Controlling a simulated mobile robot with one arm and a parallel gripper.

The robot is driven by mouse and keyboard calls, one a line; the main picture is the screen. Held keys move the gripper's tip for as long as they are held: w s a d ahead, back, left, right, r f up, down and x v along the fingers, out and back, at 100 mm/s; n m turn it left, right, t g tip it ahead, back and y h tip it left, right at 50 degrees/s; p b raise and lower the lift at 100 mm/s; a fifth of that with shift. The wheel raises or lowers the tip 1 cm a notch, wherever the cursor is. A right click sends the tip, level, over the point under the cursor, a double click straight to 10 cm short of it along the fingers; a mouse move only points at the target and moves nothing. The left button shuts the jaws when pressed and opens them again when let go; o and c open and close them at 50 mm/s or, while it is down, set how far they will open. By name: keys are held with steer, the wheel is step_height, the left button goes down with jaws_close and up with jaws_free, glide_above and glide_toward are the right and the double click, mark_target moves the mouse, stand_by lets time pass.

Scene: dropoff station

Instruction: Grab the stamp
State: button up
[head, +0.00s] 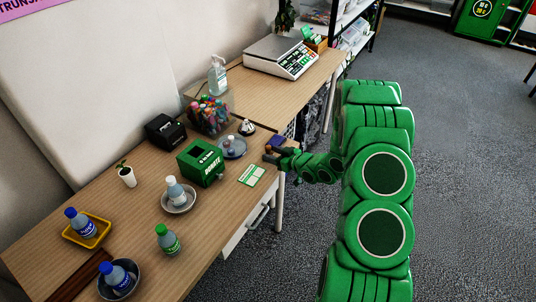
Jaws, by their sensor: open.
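A small dark purple block with a brownish part, which looks like the stamp (276,142), is at the right edge of the near table (215,222). My gripper (273,154) is at the table edge right beside it, at the end of my green arm reaching in from the right. The gripper is open. The fingers are small and dark here, so I cannot tell whether they touch the block or are around it. The lower part of the block is partly hidden by the gripper.
Close by are a white and black bell-like item (247,128), a plate with a bottle (233,150), a green donation box (201,163) and a green-white card (251,174). Several bottles in dishes stand nearer. A scale (290,56) stands farther back. Floor lies open right.

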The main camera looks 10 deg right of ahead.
steer(key=shift+x, duration=2.6)
steer(key=shift+w+r, duration=0.1)
jaws_close()
steer(key=shift+r, duration=0.1)
